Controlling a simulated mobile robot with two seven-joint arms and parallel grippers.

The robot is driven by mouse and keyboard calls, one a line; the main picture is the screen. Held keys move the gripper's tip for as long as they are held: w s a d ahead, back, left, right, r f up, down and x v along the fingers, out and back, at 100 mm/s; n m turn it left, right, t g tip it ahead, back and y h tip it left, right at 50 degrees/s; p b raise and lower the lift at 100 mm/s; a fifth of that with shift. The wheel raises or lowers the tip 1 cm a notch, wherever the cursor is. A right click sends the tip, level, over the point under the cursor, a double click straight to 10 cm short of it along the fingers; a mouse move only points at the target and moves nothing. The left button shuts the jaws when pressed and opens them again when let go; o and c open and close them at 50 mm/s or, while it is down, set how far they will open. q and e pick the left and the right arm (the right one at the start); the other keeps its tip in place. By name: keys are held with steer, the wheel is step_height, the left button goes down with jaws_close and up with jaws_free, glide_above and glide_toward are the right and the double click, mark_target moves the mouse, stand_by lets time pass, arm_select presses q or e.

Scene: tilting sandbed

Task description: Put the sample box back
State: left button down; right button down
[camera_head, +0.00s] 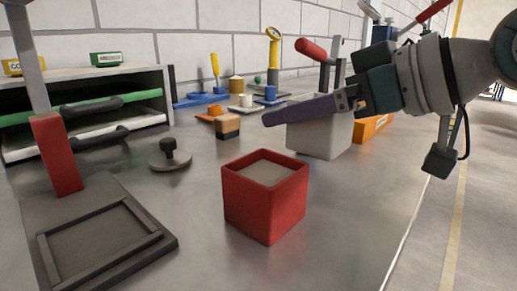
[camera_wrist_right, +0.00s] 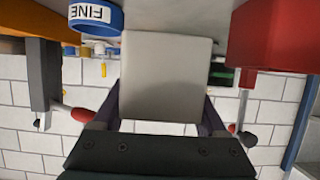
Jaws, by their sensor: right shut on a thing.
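A pale grey box (camera_head: 320,140) is at the right middle of the table in the head view. My right gripper (camera_head: 285,116) reaches it from the right, with a finger across its top edge. In the right wrist view the same box (camera_wrist_right: 165,75) fills the space between the two fingers, and the gripper is shut on it. I cannot tell whether its underside touches the table. An open-topped red box (camera_head: 265,205) with grey fill stands upright nearer me, apart from the gripper. My left gripper is not in view.
A dark framed plate (camera_head: 100,240) with a red-sleeved post (camera_head: 57,155) stands at the left. A shelf rack (camera_head: 88,110), a dark knobbed disc (camera_head: 171,158) and an orange block (camera_head: 371,128) are nearby. A blue FINE-labelled ring (camera_wrist_right: 96,16) shows in the wrist view. Table front is clear.

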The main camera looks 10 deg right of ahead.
mark_target(299, 144)
step_height(299, 144, down, 4)
steer(key=shift+f+b, duration=0.2)
steer(key=shift+b, duration=0.45)
steer(key=shift+f, duration=0.1)
steer(key=shift+c, duration=1)
jaws_free()
